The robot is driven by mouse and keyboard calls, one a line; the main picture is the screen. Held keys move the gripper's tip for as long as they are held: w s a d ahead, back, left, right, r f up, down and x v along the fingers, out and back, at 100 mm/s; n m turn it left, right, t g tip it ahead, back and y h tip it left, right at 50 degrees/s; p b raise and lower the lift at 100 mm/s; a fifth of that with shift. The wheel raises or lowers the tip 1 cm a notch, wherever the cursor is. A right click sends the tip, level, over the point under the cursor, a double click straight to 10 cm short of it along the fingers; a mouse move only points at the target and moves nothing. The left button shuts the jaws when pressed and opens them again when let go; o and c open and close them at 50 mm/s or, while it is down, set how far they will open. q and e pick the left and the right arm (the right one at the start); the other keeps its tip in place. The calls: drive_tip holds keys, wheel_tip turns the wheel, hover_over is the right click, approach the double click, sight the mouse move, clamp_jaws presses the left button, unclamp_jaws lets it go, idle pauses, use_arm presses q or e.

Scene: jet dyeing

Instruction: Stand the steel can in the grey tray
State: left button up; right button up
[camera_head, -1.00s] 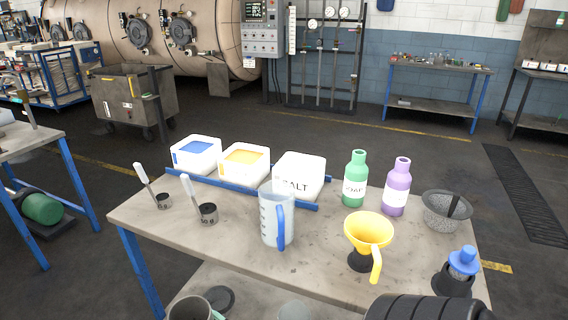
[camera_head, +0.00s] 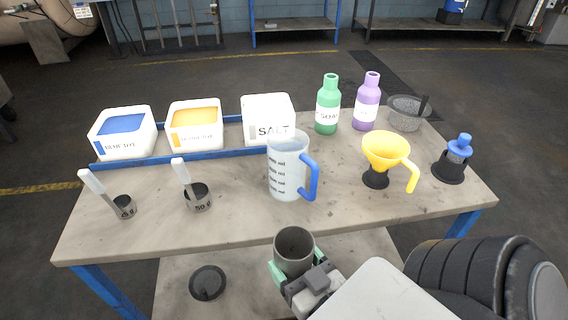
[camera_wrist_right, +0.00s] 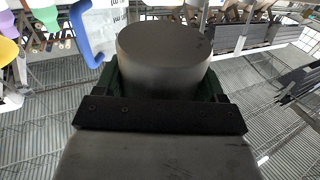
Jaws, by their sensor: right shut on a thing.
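The steel can (camera_head: 294,252) is a grey, open-topped cylinder, low in the middle of the head view in front of the table's near edge. My right gripper (camera_head: 298,273) is shut on it, with green fingers around its sides. The can is roughly upright, and its mouth faces up to the head camera. In the right wrist view the can (camera_wrist_right: 165,48) fills the space between the dark green fingers (camera_wrist_right: 163,85). I cannot make out a grey tray in either view. My left gripper is out of view.
The worktable (camera_head: 150,228) holds a measuring jug (camera_head: 284,172), a yellow funnel (camera_head: 384,148), two scoop cups, dye and salt tubs, two bottles, a grey bowl (camera_head: 404,118) and a blue-capped item (camera_head: 458,152). A dark disc (camera_head: 208,283) lies on the lower shelf.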

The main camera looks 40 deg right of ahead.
drive_tip(key=shift+w+d, duration=0.1)
drive_tip(key=shift+w, duration=0.15)
drive_tip(key=w, duration=0.4)
drive_tip(key=w+d+p, duration=0.1)
drive_tip(key=w, duration=0.3)
drive_tip(key=w+d+p, duration=0.1)
drive_tip(key=w, duration=0.3)
drive_tip(key=shift+d, duration=0.2)
drive_tip(key=w, duration=0.3)
drive_tip(key=w+p, duration=0.1)
drive_tip(key=shift+w+d+r, duration=0.1)
drive_tip(key=shift+w+d, duration=0.05)
drive_tip(key=shift+d, duration=0.2)
drive_tip(key=shift+w+f, duration=0.25)
drive_tip(key=shift+f, duration=0.2)
drive_tip(key=shift+s, duration=0.15)
drive_tip(key=o, duration=0.5)
drive_tip(key=shift+f, duration=0.15)
drive_tip(key=o, duration=0.5)
